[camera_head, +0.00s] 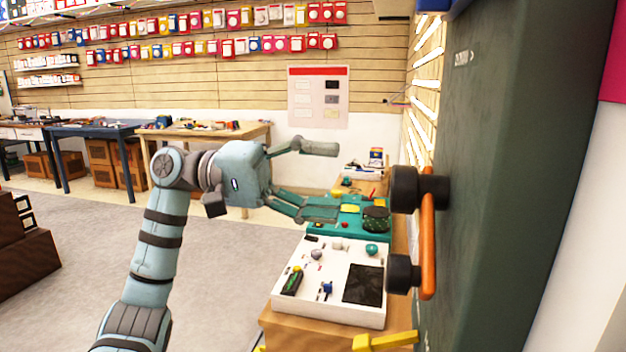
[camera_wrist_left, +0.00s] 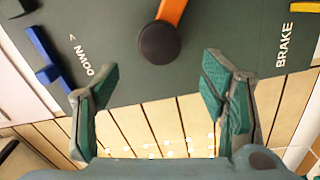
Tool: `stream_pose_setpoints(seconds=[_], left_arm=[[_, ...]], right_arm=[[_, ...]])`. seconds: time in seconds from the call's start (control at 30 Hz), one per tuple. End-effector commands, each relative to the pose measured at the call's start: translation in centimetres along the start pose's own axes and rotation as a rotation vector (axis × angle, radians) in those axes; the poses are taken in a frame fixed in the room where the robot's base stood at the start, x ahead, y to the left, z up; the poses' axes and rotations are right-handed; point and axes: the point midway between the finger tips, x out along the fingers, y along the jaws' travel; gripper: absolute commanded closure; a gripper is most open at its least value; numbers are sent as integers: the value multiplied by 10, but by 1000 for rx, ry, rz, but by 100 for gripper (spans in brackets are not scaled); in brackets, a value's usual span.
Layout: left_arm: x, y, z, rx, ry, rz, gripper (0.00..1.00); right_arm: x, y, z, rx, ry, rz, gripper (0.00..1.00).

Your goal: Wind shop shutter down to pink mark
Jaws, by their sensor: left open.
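A dark green panel (camera_head: 490,180) stands at the right in the head view. On it is a crank with an orange arm (camera_head: 428,245) and black knobs at its upper end (camera_head: 405,190) and lower end (camera_head: 402,273). My left gripper (camera_head: 333,180) is open and empty, left of the crank and apart from it. In the left wrist view, one black knob (camera_wrist_left: 158,43) lies ahead between the open fingers (camera_wrist_left: 158,78). White words "DOWN" (camera_wrist_left: 82,62) and "BRAKE" (camera_wrist_left: 285,45) mark the panel. A pink patch (camera_head: 613,50) shows at the far right. The shutter is not clearly seen.
A yellow lever (camera_head: 385,341) sticks out low by the panel. A blue part (camera_wrist_left: 45,60) is by "DOWN". A low bench with a white tray (camera_head: 330,312) and a teal board (camera_head: 345,228) lies below my gripper. Open carpet (camera_head: 220,270) is at the left.

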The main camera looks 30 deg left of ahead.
Motion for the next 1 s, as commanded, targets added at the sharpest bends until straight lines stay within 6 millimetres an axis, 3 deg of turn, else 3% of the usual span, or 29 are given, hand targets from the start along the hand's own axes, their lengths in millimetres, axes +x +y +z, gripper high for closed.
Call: stream_pose_setpoints(seconds=[0.17,0.43,0.53,0.67,0.77,0.9,1.0], left_arm=[[-22,0,0,-1,1,-1,34],[-23,0,0,-1,0,0,34],[-23,1,-5,-32,0,-10,34],[-27,-4,-16,-160,7,-60,34],[-34,-7,-16,-341,3,-98,34],[-46,-4,-4,-766,7,-114,34],[-53,6,5,-1140,15,-90,34]], right_arm=[[0,0,0,0,1,0,58],[-1,1,-1,0,1,1,58],[-14,2,-5,0,2,1,58],[-63,4,-13,1,-7,-1,58],[-114,6,-12,1,-36,-3,58],[-178,9,0,-4,-85,-6,58],[-211,10,14,-10,-122,-8,58]])
